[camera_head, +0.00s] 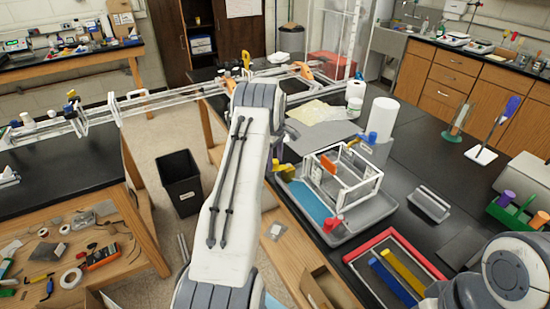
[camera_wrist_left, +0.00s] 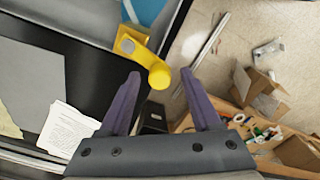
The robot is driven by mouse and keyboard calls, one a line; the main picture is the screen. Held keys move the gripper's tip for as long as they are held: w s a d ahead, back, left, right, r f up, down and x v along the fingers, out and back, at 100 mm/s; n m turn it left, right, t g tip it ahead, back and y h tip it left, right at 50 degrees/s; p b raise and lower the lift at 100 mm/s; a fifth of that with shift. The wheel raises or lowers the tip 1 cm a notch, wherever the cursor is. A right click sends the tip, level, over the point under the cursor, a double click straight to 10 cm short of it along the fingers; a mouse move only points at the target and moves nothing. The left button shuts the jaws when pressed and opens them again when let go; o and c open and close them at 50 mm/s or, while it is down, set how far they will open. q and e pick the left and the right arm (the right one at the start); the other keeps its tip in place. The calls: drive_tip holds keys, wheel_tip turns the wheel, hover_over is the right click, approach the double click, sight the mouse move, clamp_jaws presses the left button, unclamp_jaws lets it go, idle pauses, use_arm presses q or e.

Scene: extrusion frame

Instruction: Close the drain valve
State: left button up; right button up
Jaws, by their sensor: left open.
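The drain valve is a yellow fitting with a lever and a rounded knob end (camera_wrist_left: 157,74). It sits at the tray's edge in the left wrist view, and its yellow part (camera_head: 284,168) shows beside my left arm in the head view. My left gripper (camera_wrist_left: 162,79) is open, with its two purple fingers on either side of the knob end. I cannot tell whether they touch it. In the head view my left arm hides most of the gripper. My right gripper is out of view.
A grey tray (camera_head: 352,229) with a blue floor holds a white frame (camera_head: 345,180). A white roll (camera_head: 382,119) stands behind. A black bin (camera_head: 181,183) is on the floor at left.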

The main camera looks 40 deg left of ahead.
use_arm(q)
drive_tip(key=shift+c, duration=0.3)
clamp_jaws()
drive_tip(key=shift+a, duration=0.1)
drive_tip(key=m, duration=0.1)
drive_tip(key=w+a+m, duration=0.1)
drive_tip(key=m, duration=0.1)
drive_tip(key=shift+w+b, duration=0.1)
drive_tip(key=shift+b, duration=0.3)
drive_tip(key=shift+w+a+m+p, duration=0.15)
drive_tip(key=shift+w+m, duration=0.4)
drive_tip(key=shift+m, duration=0.8)
drive_tip(key=shift+w+a+m+p, duration=0.1)
drive_tip(key=shift+w+m, duration=0.45)
drive_tip(key=shift+m, duration=0.75)
drive_tip(key=shift+w+a+m+p, duration=0.15)
drive_tip(key=shift+w+m, duration=0.4)
drive_tip(key=shift+m, duration=0.8)
drive_tip(key=shift+w+m, duration=0.15)
drive_tip(key=shift+m, duration=0.25)
